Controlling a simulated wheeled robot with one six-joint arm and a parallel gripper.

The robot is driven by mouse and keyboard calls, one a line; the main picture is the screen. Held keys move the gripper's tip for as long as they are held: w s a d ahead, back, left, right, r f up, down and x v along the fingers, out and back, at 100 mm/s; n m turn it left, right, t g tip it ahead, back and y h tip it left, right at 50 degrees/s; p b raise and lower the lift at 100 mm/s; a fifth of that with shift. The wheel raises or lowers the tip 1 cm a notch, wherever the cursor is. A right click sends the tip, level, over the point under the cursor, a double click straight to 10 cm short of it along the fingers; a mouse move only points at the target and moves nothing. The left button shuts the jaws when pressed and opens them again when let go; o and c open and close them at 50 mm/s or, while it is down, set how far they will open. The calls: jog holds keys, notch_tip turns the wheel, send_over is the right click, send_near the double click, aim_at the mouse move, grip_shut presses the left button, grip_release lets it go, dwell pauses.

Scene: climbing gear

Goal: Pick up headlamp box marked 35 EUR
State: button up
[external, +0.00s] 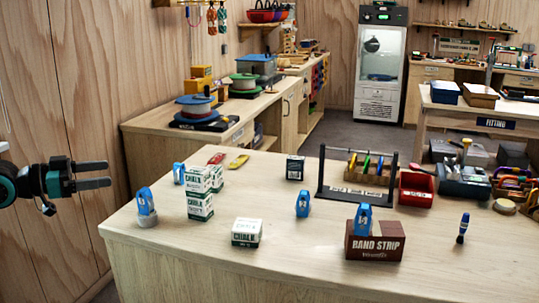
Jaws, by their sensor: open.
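My gripper (108,174) is at the far left, left of the table and apart from everything on it. Its two fingers point right, are spread and hold nothing. I cannot read a 35 EUR mark on any box. A small dark box with a pale label (295,168) stands upright toward the back middle of the table; its print is too small to read, so I cannot tell if it is the headlamp box.
White-and-green chalk boxes, two of them stacked (200,206), stand at the left, with another chalk box (247,232) in front. A brown Band Strip box (375,243) stands at the right. A dark rack (326,192) is behind it. The front edge is mostly clear.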

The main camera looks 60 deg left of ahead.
jog(key=w+a+r+n+g+y, duration=0.1)
jog(key=w+a+r+n+g, duration=0.3)
jog(key=w, duration=1)
jog(key=w+r+g+y, duration=0.1)
jog(key=w+r+g, duration=0.35)
jog(key=w, duration=0.95)
jog(key=n+g+y, duration=0.1)
jog(key=n+g, duration=0.5)
send_over(296, 158)
jog(key=s+d, duration=0.4)
notch_tip(296, 158, down, 9)
jog(key=x, duration=1.2)
jog(key=shift+w+r, duration=0.1)
jog(key=shift+w, duration=0.1)
jog(key=shift+t+y, duration=0.25)
jog(key=shift+y, duration=0.05)
jog(key=shift+x, duration=2.65)
jog(key=shift+w, duration=0.15)
jog(key=shift+c, duration=0.5)
jog(key=c, duration=1)
